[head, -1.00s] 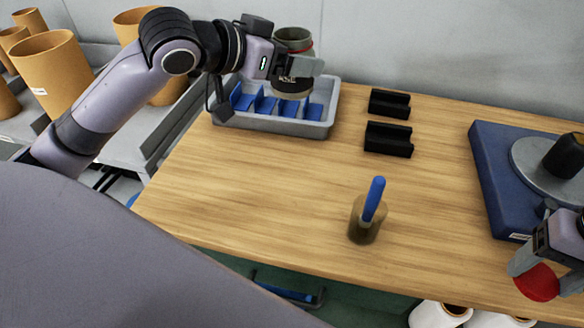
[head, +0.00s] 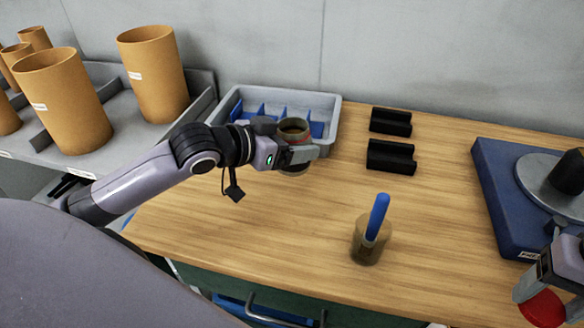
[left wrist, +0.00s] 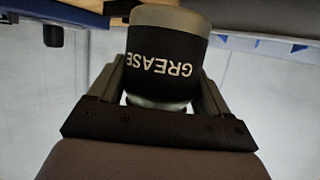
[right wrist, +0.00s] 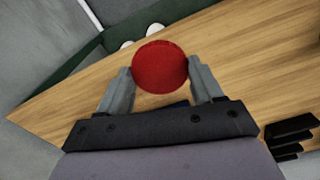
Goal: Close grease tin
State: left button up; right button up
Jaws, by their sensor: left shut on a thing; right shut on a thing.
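The grease tin (head: 294,128) is in my left gripper (head: 300,155), in front of the grey divided tray. It looks open at the top in the head view. The left wrist view shows its black band with the word GREASE (left wrist: 165,68) between the two fingers. A round red lid (right wrist: 160,66) is in my right gripper (right wrist: 160,85), which is shut on it. In the head view the red lid (head: 541,309) and my right gripper (head: 548,285) are at the lower right, near the front edge of the table. Lid and tin are far apart.
A grey tray (head: 333,112) with blue dividers stands at the back. Two black holders (head: 391,157) are right of it. A pot with a blue-handled tool (head: 370,240) stands mid-table. A blue base with a round plate (head: 500,190) is at the right.

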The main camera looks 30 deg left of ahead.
aim_at(292, 167)
pick_arm(q)
jog(key=shift+f, duration=0.8)
jog(key=shift+f, duration=2.15)
jog(key=shift+b, duration=0.3)
jog(key=o, duration=1.4)
jog(key=shift+f, duration=0.25)
jog(key=shift+o, duration=0.2)
jog(key=shift+r, duration=0.1)
jog(key=shift+s+r, duration=0.1)
jog(key=v, duration=1.1)
jog(key=shift+s+a+p, duration=0.2)
jog(key=shift+s+p, duration=0.1)
